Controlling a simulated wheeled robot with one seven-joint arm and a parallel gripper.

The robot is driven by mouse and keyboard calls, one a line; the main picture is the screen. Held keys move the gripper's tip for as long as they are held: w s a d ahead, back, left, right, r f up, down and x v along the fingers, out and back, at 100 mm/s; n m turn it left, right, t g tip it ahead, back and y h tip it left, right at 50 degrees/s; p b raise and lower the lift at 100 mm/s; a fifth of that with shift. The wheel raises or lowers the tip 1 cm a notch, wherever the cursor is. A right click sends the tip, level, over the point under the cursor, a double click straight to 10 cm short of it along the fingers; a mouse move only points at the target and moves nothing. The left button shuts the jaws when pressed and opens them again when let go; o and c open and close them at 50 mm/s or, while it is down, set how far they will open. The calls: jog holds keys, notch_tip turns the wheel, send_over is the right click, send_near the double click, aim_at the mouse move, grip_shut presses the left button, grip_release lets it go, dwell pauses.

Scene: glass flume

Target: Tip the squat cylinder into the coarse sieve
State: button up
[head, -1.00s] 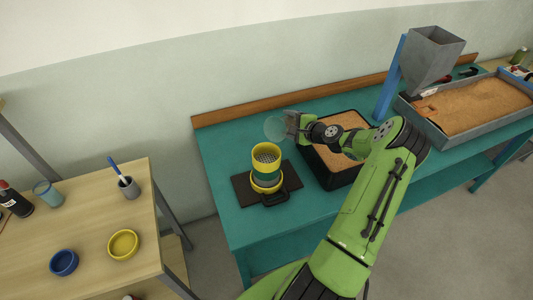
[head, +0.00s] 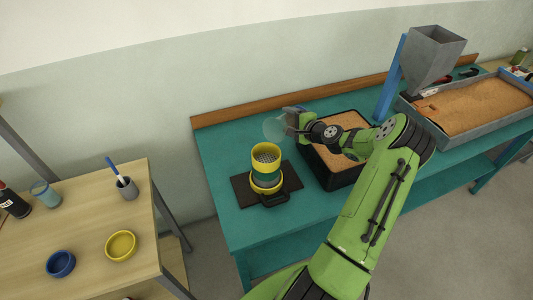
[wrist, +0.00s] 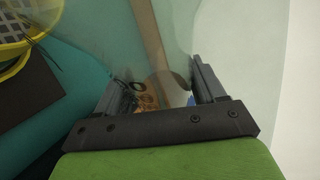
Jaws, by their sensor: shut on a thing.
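My gripper (head: 291,121) is shut on a clear squat cylinder (head: 274,129), held in the air above the teal bench. The cylinder looks tilted, its round end facing left; its contents cannot be made out. In the wrist view its clear wall (wrist: 110,35) spreads in front of my gripper (wrist: 165,85). The coarse sieve (head: 266,153), yellow-rimmed with a grey mesh, tops a yellow and green stack, below and slightly left of the cylinder. A piece of its yellow rim and mesh also shows at the wrist view's upper left (wrist: 22,55).
The stack stands on a dark mat (head: 243,191) with a black handle in front. A black tub of sand (head: 341,181) lies right of it, under my arm. A hopper (head: 432,58) and a sand tray (head: 440,133) stand farther right. A wooden table (head: 95,215) is at left.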

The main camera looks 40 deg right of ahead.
aim_at(285, 116)
jog(key=shift+s+a+r+n+t+h+b, duration=0.1)
jog(key=shift+a+r+n+t+h+b, duration=0.3)
jog(key=shift+a+r+b, duration=0.45)
jog(key=shift+s+a+r+n+t+h+b, duration=0.1)
jog(key=shift+a+r+n+t+h+b, duration=0.15)
jog(key=shift+r+n+b, duration=0.85)
jog(key=shift+s+a+r+n+t+h+b, duration=0.15)
jog(key=shift+r+n+t+h+b, duration=0.2)
jog(key=shift+b, duration=1.4)
dwell(0.4)
jog(key=shift+a+r+b, duration=0.15)
jog(key=shift+r+b, duration=0.05)
jog(key=shift+b, duration=0.45)
